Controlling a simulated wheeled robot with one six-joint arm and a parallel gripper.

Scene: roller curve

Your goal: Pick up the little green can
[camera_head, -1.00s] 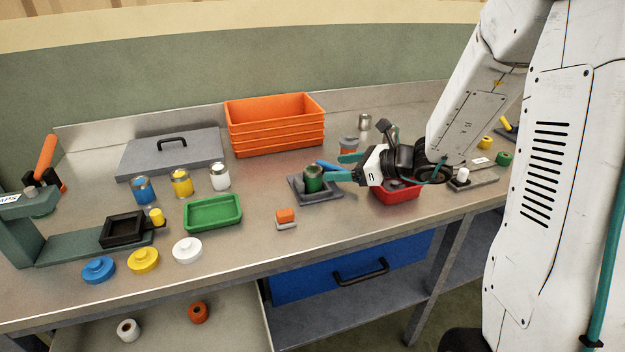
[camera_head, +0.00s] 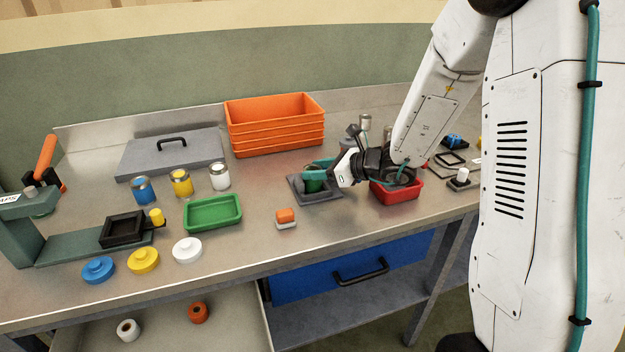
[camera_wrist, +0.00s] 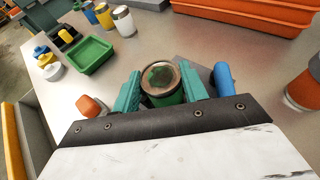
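The little green can (camera_head: 313,185) stands upright on a grey square base (camera_head: 298,192) near the middle of the bench. In the wrist view the can (camera_wrist: 161,84) shows its metal-rimmed lid between two teal fingers. My gripper (camera_head: 318,172) reaches in from the right and partly hides the can in the head view. In the wrist view my gripper (camera_wrist: 160,88) is open, with one finger on each side of the can. A narrow gap seems to show at the left finger; contact on the right is unclear.
A blue cylinder (camera_wrist: 224,78) lies close outside the right finger. A red tray (camera_head: 405,192) sits under my wrist. Orange stacked bins (camera_head: 275,122) stand behind.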

